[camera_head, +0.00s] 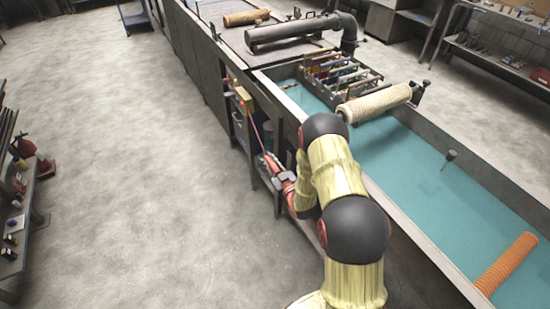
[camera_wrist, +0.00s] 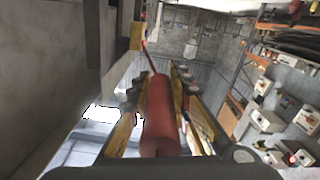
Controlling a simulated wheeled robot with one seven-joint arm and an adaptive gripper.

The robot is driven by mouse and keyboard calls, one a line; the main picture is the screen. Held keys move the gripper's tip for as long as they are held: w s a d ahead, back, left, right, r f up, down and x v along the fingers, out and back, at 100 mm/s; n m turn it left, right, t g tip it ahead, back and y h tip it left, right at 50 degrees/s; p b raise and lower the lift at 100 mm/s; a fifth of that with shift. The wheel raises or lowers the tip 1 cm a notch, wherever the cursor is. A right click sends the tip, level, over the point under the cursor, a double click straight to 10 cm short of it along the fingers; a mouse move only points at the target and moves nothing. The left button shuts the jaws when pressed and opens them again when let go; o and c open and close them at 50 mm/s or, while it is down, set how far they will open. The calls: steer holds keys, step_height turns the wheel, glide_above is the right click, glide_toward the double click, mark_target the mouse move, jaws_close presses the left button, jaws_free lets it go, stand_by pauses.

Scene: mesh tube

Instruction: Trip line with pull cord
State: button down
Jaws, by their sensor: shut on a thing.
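A red pull handle (camera_wrist: 158,115) fills the middle of the wrist view, between the fingers of my gripper (camera_wrist: 158,92). My gripper is shut on it. A thin red cord (camera_wrist: 149,58) runs from the handle up to a yellow switch box (camera_wrist: 138,36). In the head view the yellow box (camera_head: 242,100) is on the side of the long tank line. The cord (camera_head: 256,133) looks straight and slants down from the box to my gripper (camera_head: 268,161), beside the tank's outer side. The handle is mostly hidden by the gripper in the head view.
The tank (camera_head: 455,215) with blue-green water lies right of my arm. A mesh tube (camera_head: 375,102) rests across it, and an orange corrugated tube (camera_head: 506,263) lies at the lower right. A bench (camera_head: 22,245) stands at far left. The floor between is clear.

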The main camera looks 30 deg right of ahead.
steer(key=shift+a, duration=0.4)
steer(key=c, duration=1.7)
jaws_free()
steer(key=shift+o, duration=0.4)
steer(key=s, duration=1.2)
steer(key=shift+d, duration=0.15)
steer(key=shift+s+f, duration=0.1)
steer(key=shift+s, duration=0.05)
steer(key=s, duration=0.8)
steer(key=shift+s+d, duration=0.2)
steer(key=shift+s, duration=0.2)
